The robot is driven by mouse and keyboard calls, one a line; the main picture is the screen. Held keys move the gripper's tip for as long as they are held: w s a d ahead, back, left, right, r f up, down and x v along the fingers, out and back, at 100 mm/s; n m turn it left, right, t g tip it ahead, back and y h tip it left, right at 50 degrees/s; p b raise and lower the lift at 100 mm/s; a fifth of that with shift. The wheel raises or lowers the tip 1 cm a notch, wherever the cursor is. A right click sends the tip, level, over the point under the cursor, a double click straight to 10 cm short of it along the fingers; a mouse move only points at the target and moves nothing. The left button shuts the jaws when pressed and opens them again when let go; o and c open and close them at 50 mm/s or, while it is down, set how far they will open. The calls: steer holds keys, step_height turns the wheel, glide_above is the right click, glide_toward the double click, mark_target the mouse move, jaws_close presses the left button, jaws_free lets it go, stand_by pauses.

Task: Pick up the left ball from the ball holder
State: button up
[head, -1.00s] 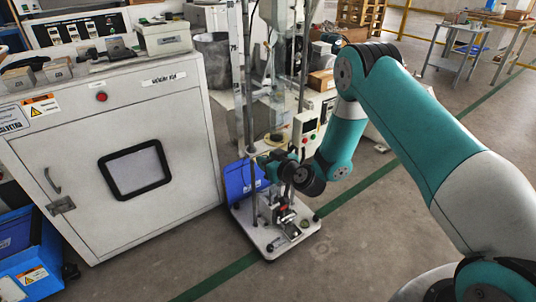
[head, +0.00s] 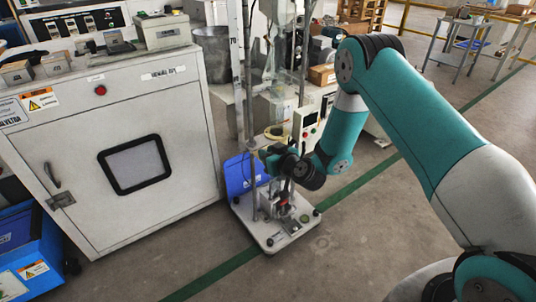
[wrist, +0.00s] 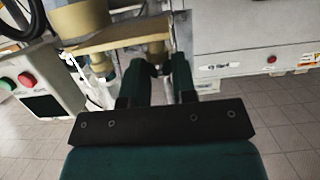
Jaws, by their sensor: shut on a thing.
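My gripper (wrist: 159,70) is shut on a small dark thing between its green fingertips, seen in the wrist view. It is mostly hidden by the fingers; I take it for the left ball. A brass-coloured cylinder and plate (wrist: 120,36) of the testing machine lie just beyond the fingertips. In the head view my gripper (head: 266,152) reaches left to the machine's uprights, above its pale base plate (head: 272,236). The ball holder and any other ball cannot be made out clearly.
A control box with red and green buttons (wrist: 28,82) stands close on the left in the wrist view. A large white cabinet (head: 185,125) stands left of the machine. The floor in front is clear.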

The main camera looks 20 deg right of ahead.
steer(key=s+d+r+b, duration=0.1)
steer(key=s+r+b, duration=0.4)
steer(key=shift+s+d+b, duration=0.25)
steer(key=shift+d+b, duration=0.15)
stand_by(1.1)
stand_by(0.3)
